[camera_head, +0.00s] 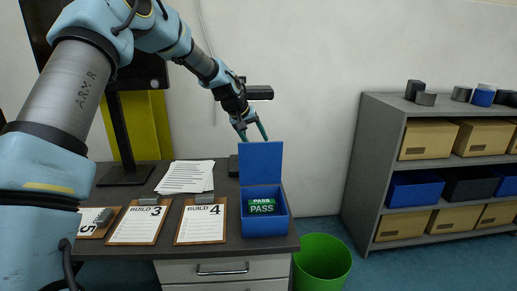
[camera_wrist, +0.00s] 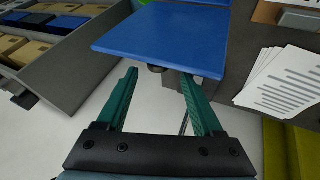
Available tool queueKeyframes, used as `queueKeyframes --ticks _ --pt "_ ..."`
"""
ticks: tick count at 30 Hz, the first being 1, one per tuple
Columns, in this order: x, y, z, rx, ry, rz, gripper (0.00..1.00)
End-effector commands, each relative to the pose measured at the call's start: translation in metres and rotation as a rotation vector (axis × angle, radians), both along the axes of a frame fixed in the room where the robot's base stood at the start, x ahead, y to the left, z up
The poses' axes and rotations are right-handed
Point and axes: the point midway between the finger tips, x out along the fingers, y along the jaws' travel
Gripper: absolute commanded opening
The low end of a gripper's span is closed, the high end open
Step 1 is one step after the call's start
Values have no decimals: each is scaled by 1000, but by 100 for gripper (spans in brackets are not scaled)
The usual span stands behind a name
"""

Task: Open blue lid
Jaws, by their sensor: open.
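A blue box (camera_head: 284,205) sits at the right end of the dark desk. Its blue lid (camera_head: 261,165) stands raised, roughly upright, at the back of the box. Green PASS cards (camera_head: 262,206) show inside. My gripper (camera_head: 253,138) is at the lid's top edge, with its green fingers spread and pointing down. In the wrist view, my gripper (camera_wrist: 159,75) is open with nothing between the fingers, and the blue lid (camera_wrist: 165,35) lies just beyond the fingertips. I cannot tell whether they touch it.
Clipboards marked BUILD 3 (camera_head: 140,224) and BUILD 4 (camera_head: 202,223) lie left of the box. Paper sheets (camera_head: 186,176) and a monitor stand (camera_head: 124,173) are behind them. A green bin (camera_head: 321,263) is on the floor at right. A grey shelf (camera_head: 371,165) holds boxes farther right.

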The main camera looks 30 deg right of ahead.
Motion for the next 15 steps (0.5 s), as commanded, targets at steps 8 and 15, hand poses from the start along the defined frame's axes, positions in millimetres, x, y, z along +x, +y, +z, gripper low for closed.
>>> queueKeyframes --ticks 8,15 --pt "-7 25 40 0 -1 2 68" --pt "-10 31 51 2 2 0 68"
